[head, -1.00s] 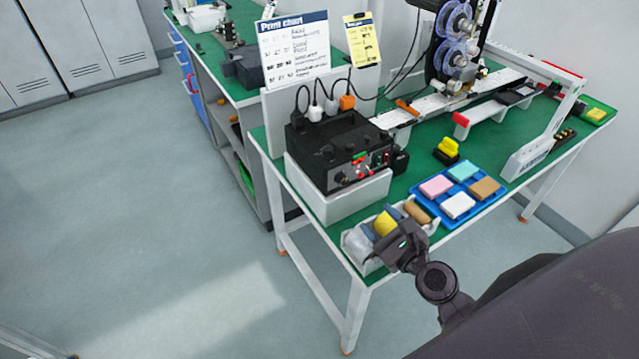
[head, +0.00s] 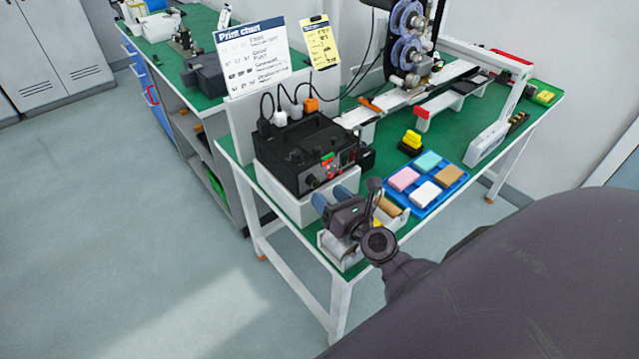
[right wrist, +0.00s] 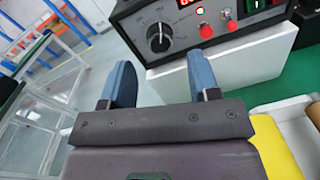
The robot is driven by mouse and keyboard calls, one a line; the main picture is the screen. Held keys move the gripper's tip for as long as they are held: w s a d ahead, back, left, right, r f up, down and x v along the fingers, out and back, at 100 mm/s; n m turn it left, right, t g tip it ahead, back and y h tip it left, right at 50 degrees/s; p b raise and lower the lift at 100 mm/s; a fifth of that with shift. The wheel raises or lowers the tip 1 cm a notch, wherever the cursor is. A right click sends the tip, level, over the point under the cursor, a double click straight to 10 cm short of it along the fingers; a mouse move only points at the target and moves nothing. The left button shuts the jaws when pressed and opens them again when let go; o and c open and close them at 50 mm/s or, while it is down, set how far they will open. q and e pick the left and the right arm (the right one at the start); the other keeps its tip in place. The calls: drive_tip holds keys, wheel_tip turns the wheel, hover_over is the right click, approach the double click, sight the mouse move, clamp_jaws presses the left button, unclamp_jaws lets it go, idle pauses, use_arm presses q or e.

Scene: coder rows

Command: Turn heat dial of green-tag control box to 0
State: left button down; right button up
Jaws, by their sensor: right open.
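The black control box (head: 306,148) sits on a white block on the green-topped table. A small green tag (head: 326,156) shows at its front top edge. Its round black heat dial (right wrist: 159,37) with a pale pointer line is on the front panel, at the left in the right wrist view. I cannot read the setting. My right gripper (head: 331,197) is open, its two blue fingers (right wrist: 161,62) empty and pointing at the panel. The dial appears between and beyond the fingertips, apart from them. My left gripper is not in view.
Two red knobs or buttons (right wrist: 202,30) are right of the dial. Below my gripper is a white bin (head: 341,252) holding a yellow item and others. A blue tray (head: 428,206) with coloured blocks stands to the right. Plugs and cables rise behind the box.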

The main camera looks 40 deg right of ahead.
sight(316, 184)
drive_tip(key=w, duration=0.3)
drive_tip(key=shift+w, duration=0.15)
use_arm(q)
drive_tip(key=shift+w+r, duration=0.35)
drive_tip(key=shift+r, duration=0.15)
use_arm(e)
drive_tip(key=shift+w, duration=0.45)
drive_tip(key=c, duration=0.9)
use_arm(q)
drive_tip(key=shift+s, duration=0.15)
